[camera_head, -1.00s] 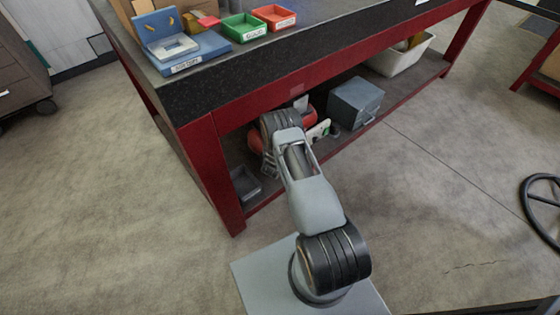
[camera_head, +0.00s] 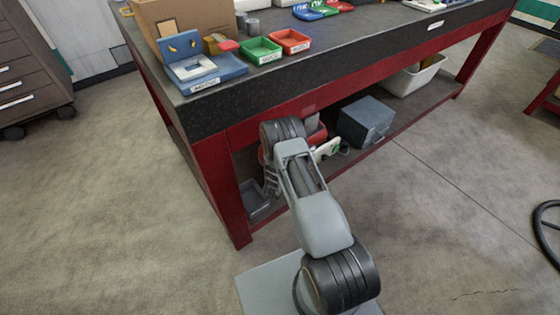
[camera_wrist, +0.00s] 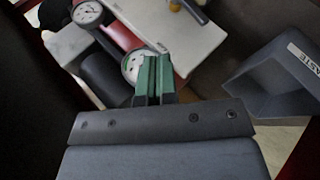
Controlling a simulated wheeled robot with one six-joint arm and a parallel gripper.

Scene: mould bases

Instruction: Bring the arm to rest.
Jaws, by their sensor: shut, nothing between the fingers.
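My arm shows in the head view, folded forward from its base, with its far end close to the front of the bench's lower shelf. In the wrist view my gripper (camera_wrist: 153,80) has its two green fingers together, with nothing between them. Its fingertips overlap a round dial gauge (camera_wrist: 131,66) in the picture; I cannot tell whether they touch it. The gripper's fingers cannot be made out in the head view, where the arm hides much of that spot.
A dark-topped bench with red legs (camera_head: 222,190) stands before me. On it are a blue fixture (camera_head: 213,75), a green bin (camera_head: 260,50) and a red bin (camera_head: 290,41). The shelf holds a grey box (camera_head: 366,122) and white tub (camera_head: 413,80).

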